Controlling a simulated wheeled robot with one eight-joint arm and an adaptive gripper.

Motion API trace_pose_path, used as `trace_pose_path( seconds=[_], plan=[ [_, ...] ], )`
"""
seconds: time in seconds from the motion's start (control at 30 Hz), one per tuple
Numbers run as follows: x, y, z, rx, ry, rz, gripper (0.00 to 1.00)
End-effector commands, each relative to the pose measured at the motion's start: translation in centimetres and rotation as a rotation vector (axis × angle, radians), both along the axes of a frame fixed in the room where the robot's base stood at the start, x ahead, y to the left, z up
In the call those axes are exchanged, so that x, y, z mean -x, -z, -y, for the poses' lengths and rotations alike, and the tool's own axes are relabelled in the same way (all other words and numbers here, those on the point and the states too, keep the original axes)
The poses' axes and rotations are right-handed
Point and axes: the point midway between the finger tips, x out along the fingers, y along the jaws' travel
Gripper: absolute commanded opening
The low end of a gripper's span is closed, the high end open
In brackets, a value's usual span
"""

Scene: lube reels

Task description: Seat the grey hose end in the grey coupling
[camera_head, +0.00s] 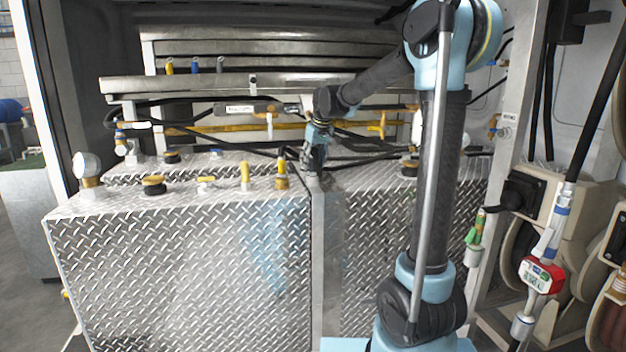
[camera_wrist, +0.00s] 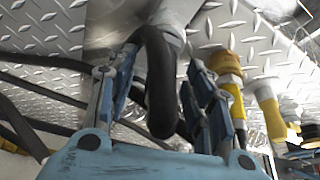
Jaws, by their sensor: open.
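My gripper (camera_head: 317,160) points down over the seam between the two tread-plate tanks. In the wrist view my gripper (camera_wrist: 155,98) is open, with blue fingers on both sides of a thick black hose piece (camera_wrist: 160,85). Whether either finger touches it, I cannot tell. A pale grey cylindrical part (camera_wrist: 176,14) lies beyond the black piece at the top. I cannot tell whether this is the grey hose end, the grey coupling or both joined. In the head view, my gripper mostly hides this spot. A small grey upright piece (camera_head: 220,64) stands on the shelf.
Yellow fittings (camera_head: 282,176) stand on the left tank (camera_head: 180,260), close to my gripper; a yellow fitting (camera_wrist: 233,93) shows in the wrist view. Black hoses cross behind. Yellow (camera_head: 169,66) and blue (camera_head: 194,66) pieces stand on the shelf. A red-cased meter (camera_head: 541,275) hangs right.

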Motion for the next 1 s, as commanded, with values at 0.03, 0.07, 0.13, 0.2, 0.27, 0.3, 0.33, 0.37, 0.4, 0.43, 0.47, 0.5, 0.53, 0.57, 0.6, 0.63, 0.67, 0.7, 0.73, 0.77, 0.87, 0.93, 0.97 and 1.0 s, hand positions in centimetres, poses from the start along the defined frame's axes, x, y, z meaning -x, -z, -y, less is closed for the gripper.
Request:
trace_pose_path(
  seconds=[0.03, 0.07, 0.13, 0.2, 0.27, 0.3, 0.33, 0.37, 0.4, 0.43, 0.47, 0.5, 0.53, 0.57, 0.6, 0.63, 0.67, 0.7, 0.73, 0.77, 0.87, 0.93, 0.97, 1.0],
  plan=[
    [-0.1, 0.3, -0.1, 0.000, 0.000, 0.000, 0.47],
    [-0.2, 0.4, -0.1, 0.000, 0.000, 0.000, 0.47],
    [-0.2, 0.6, -0.1, 0.000, 0.000, 0.000, 0.47],
    [-0.2, 0.6, -0.1, 0.000, 0.000, 0.000, 0.47],
    [-0.2, 0.6, -0.1, 0.000, 0.000, 0.000, 0.47],
    [-0.2, 0.6, -0.1, 0.000, 0.000, 0.000, 0.47],
    [-0.2, 0.6, -0.1, 0.000, 0.000, 0.000, 0.43],
    [-0.2, 0.6, -0.1, 0.000, -0.001, 0.000, 0.36],
    [-0.2, 0.6, -0.1, 0.000, -0.001, 0.000, 0.27],
    [-0.2, 0.6, -0.1, 0.000, -0.001, 0.000, 0.20],
    [-0.2, 0.6, -0.1, 0.000, -0.001, 0.000, 0.14],
    [-0.2, 0.6, -0.1, 0.000, -0.001, 0.000, 0.04],
    [-0.2, 0.6, -0.1, 0.000, -0.001, 0.000, 0.00],
    [-0.2, 0.6, -0.1, 0.000, -0.001, 0.000, 0.00],
    [-0.2, 0.6, -0.1, 0.000, -0.001, 0.000, 0.00],
    [-0.2, 0.5, -0.1, 0.000, -0.001, 0.000, 0.00],
    [-0.2, 0.5, -0.1, 0.000, -0.001, 0.000, 0.00],
    [-0.2, 0.5, -0.1, 0.000, -0.001, 0.000, 0.00],
    [-0.2, 0.5, -0.1, 0.000, -0.001, 0.000, 0.00],
    [-0.2, 0.5, -0.1, 0.000, -0.001, 0.000, 0.00],
    [-0.2, 0.4, -0.1, 0.000, -0.001, 0.000, 0.00],
    [-0.2, 0.1, -0.1, 0.000, -0.001, 0.000, 0.00],
    [-0.2, -0.2, -0.1, 0.000, -0.001, 0.000, 0.00],
    [-0.2, -0.6, -0.1, 0.000, -0.001, 0.000, 0.00]
  ],
)
